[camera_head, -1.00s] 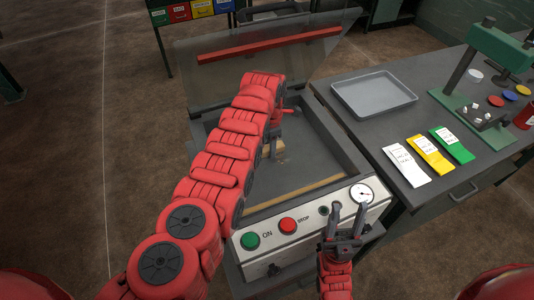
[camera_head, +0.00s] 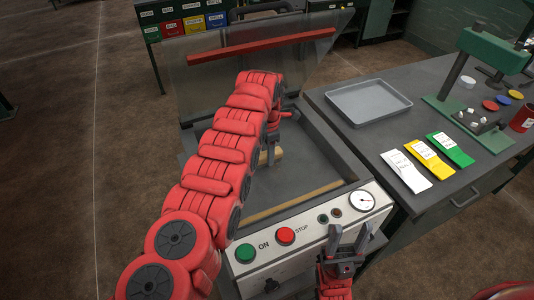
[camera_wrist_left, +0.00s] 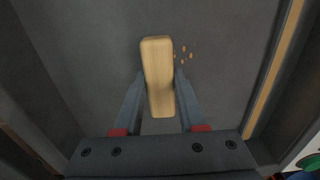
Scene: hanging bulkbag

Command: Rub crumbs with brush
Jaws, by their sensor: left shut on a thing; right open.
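The wooden brush (camera_wrist_left: 158,75) is a pale block gripped between the fingers of my left gripper (camera_wrist_left: 158,95) in the left wrist view. In the head view the brush (camera_head: 276,155) shows partly behind my left gripper (camera_head: 268,150), low inside the grey machine chamber. Several small tan crumbs (camera_wrist_left: 184,54) lie on the chamber floor just right of the brush, apart from it. I cannot make out the crumbs in the head view. The bristles are hidden. My right gripper (camera_head: 348,238) is open and empty in front of the control panel.
The grey chamber (camera_head: 335,150) has a wooden strip (camera_head: 290,203) along its front and a raised clear lid with a red bar (camera_head: 262,45). The panel has a green ON button (camera_head: 245,253) and a red STOP button (camera_head: 285,236). A tray (camera_head: 368,99) stands on the right table.

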